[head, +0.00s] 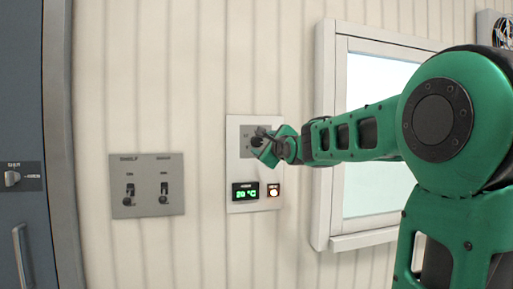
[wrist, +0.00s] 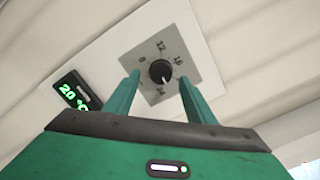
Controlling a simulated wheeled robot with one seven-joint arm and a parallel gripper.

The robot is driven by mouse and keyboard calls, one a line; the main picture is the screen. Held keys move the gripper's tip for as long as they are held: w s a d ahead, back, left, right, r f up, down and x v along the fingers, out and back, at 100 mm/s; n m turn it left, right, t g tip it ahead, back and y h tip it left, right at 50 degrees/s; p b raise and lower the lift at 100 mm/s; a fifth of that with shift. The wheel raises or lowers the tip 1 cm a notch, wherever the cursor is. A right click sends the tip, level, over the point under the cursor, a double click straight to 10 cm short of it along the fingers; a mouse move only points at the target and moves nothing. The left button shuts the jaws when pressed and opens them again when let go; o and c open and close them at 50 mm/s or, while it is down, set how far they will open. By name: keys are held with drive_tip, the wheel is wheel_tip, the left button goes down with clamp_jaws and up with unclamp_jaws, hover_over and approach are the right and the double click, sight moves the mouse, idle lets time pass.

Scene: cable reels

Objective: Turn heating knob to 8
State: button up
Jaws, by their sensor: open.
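The heating knob (wrist: 160,71) is a small black dial on a grey square plate (wrist: 190,55) with numbers around it. The plate is on a white wall panel (head: 235,195). In the wrist view the knob lies between and beyond the two green fingers of my gripper (wrist: 153,92), which are apart and empty. In the head view my gripper (head: 262,143) is in front of the plate and hides part of it and the knob. A green digital display (head: 245,192) below reads what looks like 20 °C. The knob's exact setting is too small to read surely.
A grey switch plate (head: 147,185) with two black switches is on the wall to the left. A small lit button (head: 273,190) is beside the display. A white-framed window (head: 325,200) is close on the right, behind my arm. A blue-grey door (head: 20,120) is at far left.

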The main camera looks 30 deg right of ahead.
sight(257, 142)
drive_tip(key=shift+x, duration=1.45)
drive_tip(key=c, duration=1)
drive_tip(key=shift+a, duration=0.1)
drive_tip(key=shift+c, duration=0.2)
